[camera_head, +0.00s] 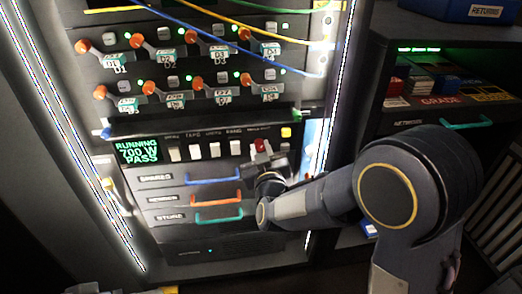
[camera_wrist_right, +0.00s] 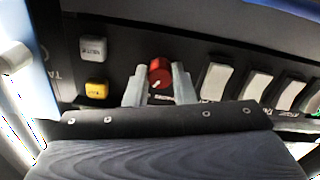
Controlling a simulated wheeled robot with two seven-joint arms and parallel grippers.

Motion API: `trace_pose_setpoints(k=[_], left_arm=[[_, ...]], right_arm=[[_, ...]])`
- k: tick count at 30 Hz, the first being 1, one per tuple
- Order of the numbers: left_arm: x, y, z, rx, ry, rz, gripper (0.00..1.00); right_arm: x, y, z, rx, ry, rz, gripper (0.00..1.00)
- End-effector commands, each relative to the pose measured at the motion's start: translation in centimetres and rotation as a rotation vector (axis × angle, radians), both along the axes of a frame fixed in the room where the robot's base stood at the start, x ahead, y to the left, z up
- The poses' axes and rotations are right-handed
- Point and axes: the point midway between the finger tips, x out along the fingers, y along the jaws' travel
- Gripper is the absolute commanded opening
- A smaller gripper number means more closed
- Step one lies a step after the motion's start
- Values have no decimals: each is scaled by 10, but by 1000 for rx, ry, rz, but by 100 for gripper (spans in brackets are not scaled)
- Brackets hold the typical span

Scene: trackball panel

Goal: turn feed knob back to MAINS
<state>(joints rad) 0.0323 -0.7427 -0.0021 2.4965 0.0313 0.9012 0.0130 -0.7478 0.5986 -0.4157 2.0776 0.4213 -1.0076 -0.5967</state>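The red knob (camera_head: 262,146) sits at the right end of the switch row on the dark panel. In the right wrist view the red knob (camera_wrist_right: 159,72) shows a white pointer mark slanting down and left. My right gripper (camera_wrist_right: 160,80) has one finger on each side of the knob, close against it with no clear gap. In the head view my right gripper (camera_head: 265,162) is just below the knob and partly hides it. The position labels around the knob are too small or hidden to read. My left gripper is not in view.
A green display (camera_head: 138,151) reads RUNNING 700 W PASS. White rocker switches (camera_wrist_right: 216,82) stand beside the knob, with a yellow button (camera_wrist_right: 96,84) and a grey button (camera_wrist_right: 93,48) on its other side.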

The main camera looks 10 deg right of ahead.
Motion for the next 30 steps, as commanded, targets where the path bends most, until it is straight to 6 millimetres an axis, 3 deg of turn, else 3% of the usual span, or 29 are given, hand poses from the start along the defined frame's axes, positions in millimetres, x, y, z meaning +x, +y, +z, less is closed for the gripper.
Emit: trace_pose_setpoints(k=[3,14,30], left_arm=[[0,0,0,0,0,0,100],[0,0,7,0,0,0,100],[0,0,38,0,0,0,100]], right_arm=[[0,0,0,0,0,0,0],[0,0,2,-74,-2,1,0],[-1,1,3,-531,-16,3,0]])
